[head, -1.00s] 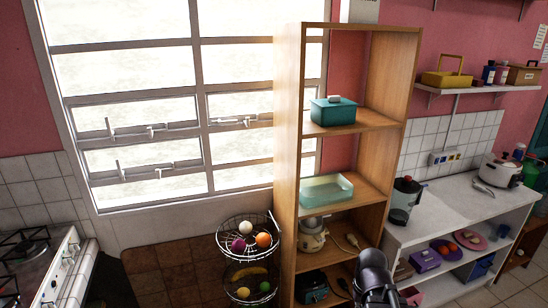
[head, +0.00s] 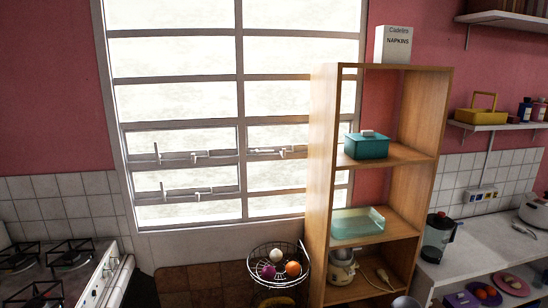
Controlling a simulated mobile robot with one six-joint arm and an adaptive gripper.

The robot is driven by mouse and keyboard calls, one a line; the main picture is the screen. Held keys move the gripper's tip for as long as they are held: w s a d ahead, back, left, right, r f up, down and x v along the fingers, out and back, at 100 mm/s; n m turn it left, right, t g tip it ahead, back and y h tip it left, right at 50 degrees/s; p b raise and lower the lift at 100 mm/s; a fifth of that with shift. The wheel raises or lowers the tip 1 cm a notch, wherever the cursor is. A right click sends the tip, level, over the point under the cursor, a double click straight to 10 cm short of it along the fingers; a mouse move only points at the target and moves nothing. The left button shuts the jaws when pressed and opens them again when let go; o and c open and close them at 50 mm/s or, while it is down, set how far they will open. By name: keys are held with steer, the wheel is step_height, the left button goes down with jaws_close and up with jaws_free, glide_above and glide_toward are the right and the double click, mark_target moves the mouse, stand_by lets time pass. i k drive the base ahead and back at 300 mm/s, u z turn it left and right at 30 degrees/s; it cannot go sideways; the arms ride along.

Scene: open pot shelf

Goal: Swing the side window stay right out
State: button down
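The window (head: 241,125) fills the middle left of the head view. Pale metal stays lie along its lower panes: one at the upper left (head: 197,155), one at the lower left (head: 190,192), and one at the right (head: 275,150), close to the shelf's left side. Each left stay has a short upright piece at its left end. I cannot tell which one is the side stay or how far any is swung. My gripper is not in view; a small rounded grey part at the bottom edge may be my arm.
An open wooden shelf (head: 322,190) stands right of the window, holding a teal box (head: 366,147) and a glassy tray (head: 357,223). A wire fruit basket (head: 278,276) is below the window. A stove (head: 75,275) is at the lower left; a counter with a blender (head: 437,240) is at right.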

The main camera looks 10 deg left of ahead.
mark_target(283, 153)
steer(key=k, duration=1.15)
steer(key=u, duration=0.55)
steer(key=i, duration=0.7)
steer(key=u, duration=0.65)
steer(key=i, duration=1.4)
steer(key=z, duration=0.65)
steer(key=i, duration=0.4)
steer(key=z, duration=0.3)
